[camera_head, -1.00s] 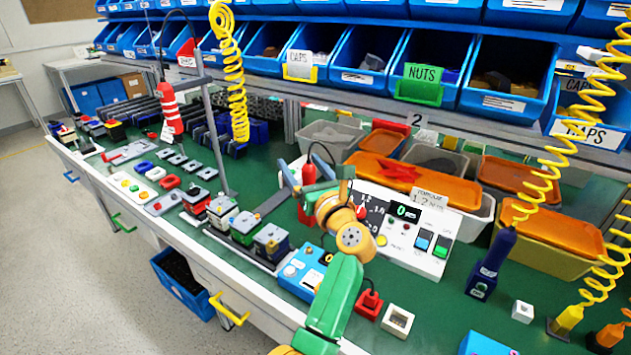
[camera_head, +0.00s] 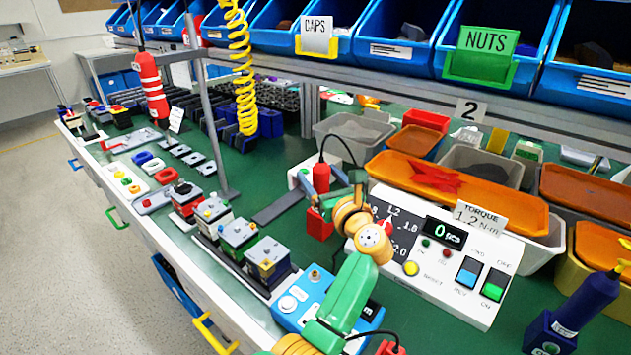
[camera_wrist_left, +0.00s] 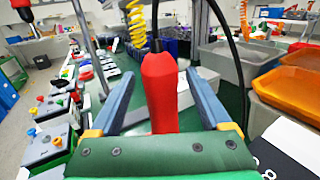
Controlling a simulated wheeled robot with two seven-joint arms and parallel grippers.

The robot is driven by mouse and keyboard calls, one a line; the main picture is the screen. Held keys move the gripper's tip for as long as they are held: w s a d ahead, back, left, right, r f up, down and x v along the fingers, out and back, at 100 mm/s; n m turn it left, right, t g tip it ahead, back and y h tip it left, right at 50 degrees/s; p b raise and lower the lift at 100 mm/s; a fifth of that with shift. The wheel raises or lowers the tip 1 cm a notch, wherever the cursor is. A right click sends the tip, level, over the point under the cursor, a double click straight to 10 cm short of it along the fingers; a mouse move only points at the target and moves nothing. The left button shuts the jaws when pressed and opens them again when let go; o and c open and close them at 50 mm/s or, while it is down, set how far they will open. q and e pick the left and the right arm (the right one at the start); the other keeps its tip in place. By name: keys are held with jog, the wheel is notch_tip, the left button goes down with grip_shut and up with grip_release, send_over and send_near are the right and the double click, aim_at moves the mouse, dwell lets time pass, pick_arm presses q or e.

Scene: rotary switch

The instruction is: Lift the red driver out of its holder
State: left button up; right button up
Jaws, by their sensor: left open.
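The red driver (camera_head: 321,178) stands upright in its red holder (camera_head: 319,224) beside the white torque controller. A black cable rises from its top. My left gripper (camera_head: 316,170) is open, with one blue-grey finger on each side of the driver. In the left wrist view, the red driver (camera_wrist_left: 161,92) stands between the two spread fingers of the left gripper (camera_wrist_left: 158,76), with a gap visible on both sides. The holder is hidden there behind the gripper's green body. My right gripper is in neither view.
The torque controller (camera_head: 470,275) stands close on the right of my arm. A blue box (camera_head: 300,292) and a row of small switch assemblies (camera_head: 238,236) lie to the left. Another red tool (camera_head: 152,85) hangs at the back left. Orange trays (camera_head: 455,190) stand behind.

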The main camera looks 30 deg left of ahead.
pick_arm(q)
jog(key=shift+w+a+f, duration=0.3)
jog(key=shift+a, duration=0.05)
jog(key=shift+s+d+r, duration=0.4)
jog(key=shift+d+r, duration=0.05)
jog(key=shift+d, duration=0.15)
jog(key=c, duration=0.8)
jog(key=shift+a+f, duration=0.1)
grip_shut()
notch_tip(320, 180, up, 18)
jog(key=shift+w, duration=0.15)
jog(key=shift+o, duration=0.3)
grip_release()
jog(key=shift+a, duration=0.1)
grip_shut()
